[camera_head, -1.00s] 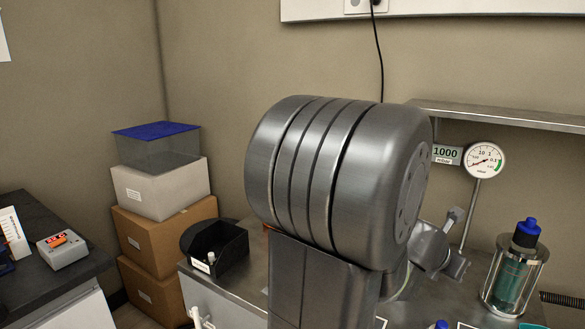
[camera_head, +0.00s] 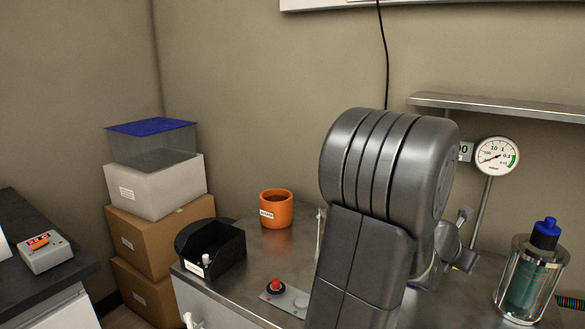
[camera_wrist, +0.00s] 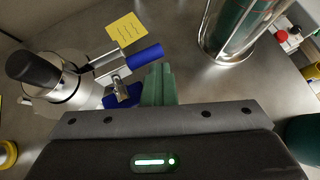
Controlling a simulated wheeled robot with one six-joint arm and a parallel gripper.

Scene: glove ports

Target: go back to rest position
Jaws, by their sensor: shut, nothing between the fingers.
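My gripper (camera_wrist: 158,84) shows in the wrist view. Its two green fingers are together with nothing between them, above the metal bench top. A metal fitting with a black knob and a blue-handled lever (camera_wrist: 144,56) is to its left, and the fingertips appear close to the blue parts; I cannot tell whether they touch. In the head view my own grey arm stands in front of the bench and hides the gripper.
The bench (camera_head: 262,255) carries an orange pot (camera_head: 276,208), a black bin (camera_head: 222,262), a red-button panel (camera_head: 280,290) and a glass vessel with blue cap (camera_head: 527,280). A pressure gauge (camera_head: 497,156) stands below a shelf (camera_head: 500,106). Boxes (camera_head: 155,190) are stacked at left.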

